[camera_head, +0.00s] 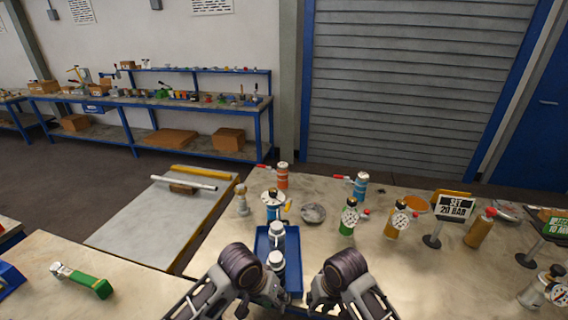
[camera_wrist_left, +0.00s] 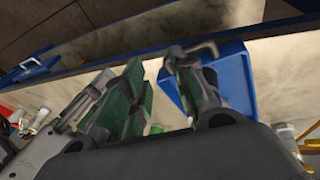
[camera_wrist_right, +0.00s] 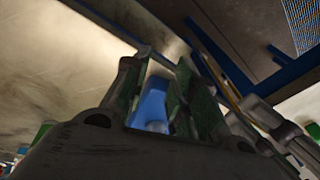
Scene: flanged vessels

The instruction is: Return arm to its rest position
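My left gripper (camera_head: 262,300) is low in the head view, at the near left side of a blue tray (camera_head: 262,242). Its green-padded fingers stand apart in the left wrist view (camera_wrist_left: 160,92), with no object between them. My right gripper (camera_head: 318,298) is near the tray's near right corner. Its fingers also stand apart in the right wrist view (camera_wrist_right: 158,88); a blue surface shows in the gap, and I cannot tell its distance. Two grey vessels with white tops, a far one (camera_head: 278,235) and a near one (camera_head: 276,262), stand upright in the tray.
Several gauged vessels, including a green one (camera_head: 348,218) and an orange one (camera_head: 397,222), stand on the table right of the tray. A "SET 20 BAR" sign (camera_head: 455,208) stands beyond. A green-handled tool (camera_head: 90,284) lies on the left bench.

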